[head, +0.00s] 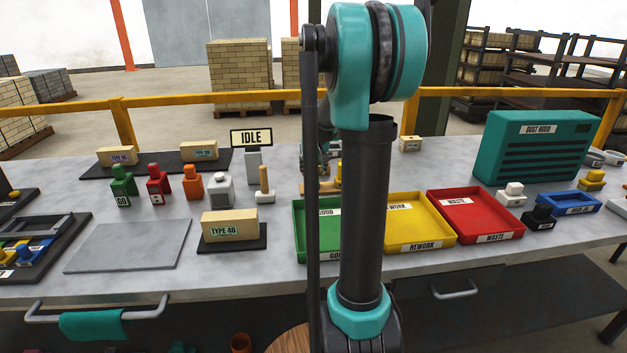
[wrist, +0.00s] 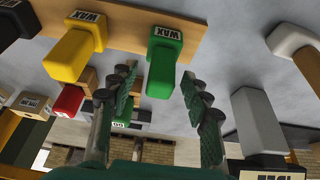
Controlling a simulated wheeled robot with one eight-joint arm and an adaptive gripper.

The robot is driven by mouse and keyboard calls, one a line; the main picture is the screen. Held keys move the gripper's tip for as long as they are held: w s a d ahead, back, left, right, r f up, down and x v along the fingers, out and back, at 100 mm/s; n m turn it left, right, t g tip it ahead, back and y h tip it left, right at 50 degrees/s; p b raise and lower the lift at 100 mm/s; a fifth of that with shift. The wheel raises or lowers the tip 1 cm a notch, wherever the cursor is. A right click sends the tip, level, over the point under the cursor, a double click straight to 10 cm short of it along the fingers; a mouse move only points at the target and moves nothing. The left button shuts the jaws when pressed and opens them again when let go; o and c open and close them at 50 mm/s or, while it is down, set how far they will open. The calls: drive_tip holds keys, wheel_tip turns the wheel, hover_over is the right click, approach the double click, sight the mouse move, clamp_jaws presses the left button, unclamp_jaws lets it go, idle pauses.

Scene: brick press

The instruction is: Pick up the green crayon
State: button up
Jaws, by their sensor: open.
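The green crayon (wrist: 165,72) is a block-like stick with a white WAX label, in the upper middle of the wrist view. It stands in a wooden holder (wrist: 120,22) beside a yellow crayon (wrist: 75,52). My gripper (wrist: 157,76) is open, with one finger on each side of the green crayon in the picture. Nothing is visibly held, and I cannot tell how deep the crayon is between the fingers. In the head view my arm hides the green crayon; part of the wooden holder (head: 322,187) shows beside the arm.
A grey block (wrist: 258,120) stands right of my fingers in the wrist view. In the head view, green (head: 310,198), yellow (head: 437,235) and red (head: 490,218) trays lie in front.

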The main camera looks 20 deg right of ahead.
clamp_jaws()
idle(0.3)
